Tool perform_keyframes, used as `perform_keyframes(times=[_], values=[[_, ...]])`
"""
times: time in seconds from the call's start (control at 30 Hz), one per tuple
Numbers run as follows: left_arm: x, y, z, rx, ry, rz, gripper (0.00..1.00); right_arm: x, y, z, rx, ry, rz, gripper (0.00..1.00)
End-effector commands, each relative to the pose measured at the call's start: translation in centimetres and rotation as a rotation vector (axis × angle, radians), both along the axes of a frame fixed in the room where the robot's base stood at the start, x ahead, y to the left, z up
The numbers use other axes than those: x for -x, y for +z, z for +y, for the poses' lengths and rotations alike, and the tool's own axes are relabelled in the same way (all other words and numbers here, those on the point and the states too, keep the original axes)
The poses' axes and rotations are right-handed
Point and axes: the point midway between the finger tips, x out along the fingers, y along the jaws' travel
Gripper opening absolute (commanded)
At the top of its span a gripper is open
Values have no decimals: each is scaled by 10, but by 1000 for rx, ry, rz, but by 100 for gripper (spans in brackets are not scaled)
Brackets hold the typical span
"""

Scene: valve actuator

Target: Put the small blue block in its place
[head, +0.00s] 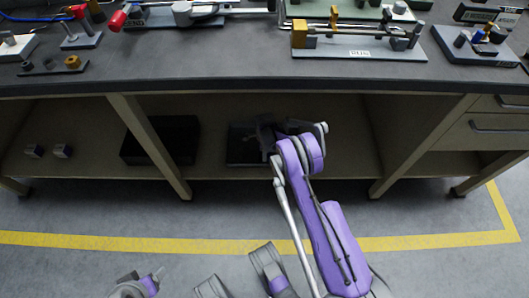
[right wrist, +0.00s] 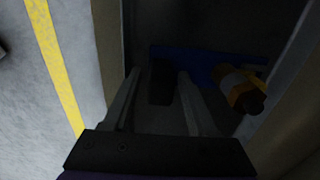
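In the right wrist view my right gripper (right wrist: 158,76) is open, its two fingers well apart. A dark block (right wrist: 161,84) shows between the fingers, with gaps on both sides; it is too dark to tell its colour. A long blue piece (right wrist: 204,62) lies beyond it, and I cannot tell whether it is the small blue block. In the head view my right arm reaches under the bench, with its gripper (head: 268,148) over a dark bin (head: 240,158), mostly hidden by the arm. My left gripper (head: 158,273) is low at the bottom left, its fingers unclear.
An orange and dark cylindrical part (right wrist: 240,90) lies to the right of the fingers. Another dark bin (head: 160,142) and two small cubes (head: 62,151) stand on the lower shelf (head: 345,155). The benchtop (head: 250,60) above carries several valve fixtures; slanted supports divide the shelf.

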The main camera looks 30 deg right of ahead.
Motion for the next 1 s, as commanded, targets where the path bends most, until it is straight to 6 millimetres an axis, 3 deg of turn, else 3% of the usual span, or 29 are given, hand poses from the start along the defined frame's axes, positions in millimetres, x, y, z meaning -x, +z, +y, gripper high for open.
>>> perform_keyframes(times=[0.3, 0.43, 0.8, 1.0], values=[[0, 0, 0, 0, 0, 0, 70, 0, 1, 0, 0, 0, 0, 65], [0, 1, 0, 0, 0, 0, 70, 0, 11, 0, 0, 0, 0, 65], [3, 15, 0, 0, 0, 1, 70, 0, 88, 0, 0, 0, 0, 65], [4, 20, 0, 0, 0, 0, 70, 0, 116, 0, 0, 0, 0, 65]])
